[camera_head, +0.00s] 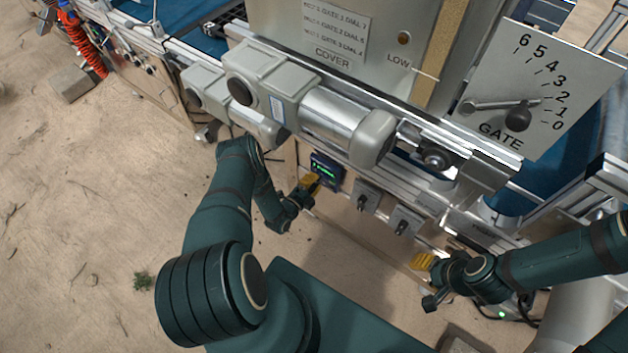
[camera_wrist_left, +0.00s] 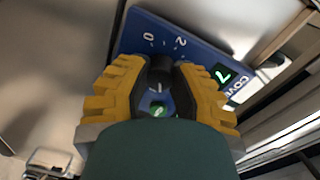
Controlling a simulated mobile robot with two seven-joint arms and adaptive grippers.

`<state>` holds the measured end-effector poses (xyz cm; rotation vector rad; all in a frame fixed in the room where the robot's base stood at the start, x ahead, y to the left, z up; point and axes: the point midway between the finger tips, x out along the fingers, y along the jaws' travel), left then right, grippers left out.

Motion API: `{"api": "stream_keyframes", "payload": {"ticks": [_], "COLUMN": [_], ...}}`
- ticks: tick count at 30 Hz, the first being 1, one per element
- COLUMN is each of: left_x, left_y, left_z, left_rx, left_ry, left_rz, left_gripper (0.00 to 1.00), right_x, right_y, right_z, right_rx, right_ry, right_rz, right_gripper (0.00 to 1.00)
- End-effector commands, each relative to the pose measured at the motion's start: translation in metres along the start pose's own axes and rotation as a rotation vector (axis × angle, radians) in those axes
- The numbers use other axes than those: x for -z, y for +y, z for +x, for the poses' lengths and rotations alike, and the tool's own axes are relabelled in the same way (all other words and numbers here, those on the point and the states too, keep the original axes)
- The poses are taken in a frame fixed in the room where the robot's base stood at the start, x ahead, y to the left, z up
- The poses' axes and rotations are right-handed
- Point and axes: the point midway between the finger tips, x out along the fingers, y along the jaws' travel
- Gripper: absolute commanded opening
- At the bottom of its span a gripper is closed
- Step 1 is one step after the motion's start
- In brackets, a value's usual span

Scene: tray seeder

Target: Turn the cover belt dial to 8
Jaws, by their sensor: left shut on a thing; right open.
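The cover belt dial is a black knob (camera_wrist_left: 160,68) on a blue panel (camera_wrist_left: 200,52) in the left wrist view. A scale with 0 and 2 shows beside it; the rest is hidden. A green display (camera_wrist_left: 224,76) seems to read 7, next to a partly visible "COVE" label. In the head view, the blue panel (camera_head: 327,168) hangs below the machine's front rail. My left gripper (camera_head: 311,182), with yellow fingers, is shut on the knob; it also shows in the left wrist view (camera_wrist_left: 160,82). My right gripper (camera_head: 422,261) is open and empty, apart from the machine.
Two grey switch boxes (camera_head: 366,196) (camera_head: 405,221) hang right of the blue panel. Grey motor housings (camera_head: 270,84) and a silver cylinder (camera_head: 338,119) jut out above my left arm. A gate scale plate (camera_head: 541,82) stands at the upper right.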

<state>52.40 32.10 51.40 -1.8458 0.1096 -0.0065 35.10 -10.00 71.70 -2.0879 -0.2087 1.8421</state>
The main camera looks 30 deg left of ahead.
Motion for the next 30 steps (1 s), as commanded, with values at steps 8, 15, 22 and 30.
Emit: {"api": "stream_keyframes", "payload": {"ticks": [8,15,22,30], "left_x": [-0.0003,-0.0011,-0.0013,-0.0014], "left_y": [-0.0023,-0.0025,-0.0026,-0.0028], "left_z": [0.0012,0.0013,0.0015,0.0016], "left_rx": [0.007,0.009,0.01,0.011], "left_ry": [-0.01,-0.017,-0.018,-0.018], "left_rz": [0.193,0.288,0.321,0.323], "left_gripper": [0.0,0.0,0.0,0.0], "right_x": [-0.0006,-0.0008,-0.0009,-0.0009], "right_y": [-0.002,-0.0027,-0.0029,-0.0029], "right_z": [-0.0054,-0.0074,-0.0079,-0.0079], "right_rx": [0.0,0.0,0.0,0.0], "right_ry": [-0.003,-0.004,-0.004,-0.004], "right_rz": [0.0,0.001,0.001,0.0], "right_gripper": [0.47,0.47,0.47,0.47]}}
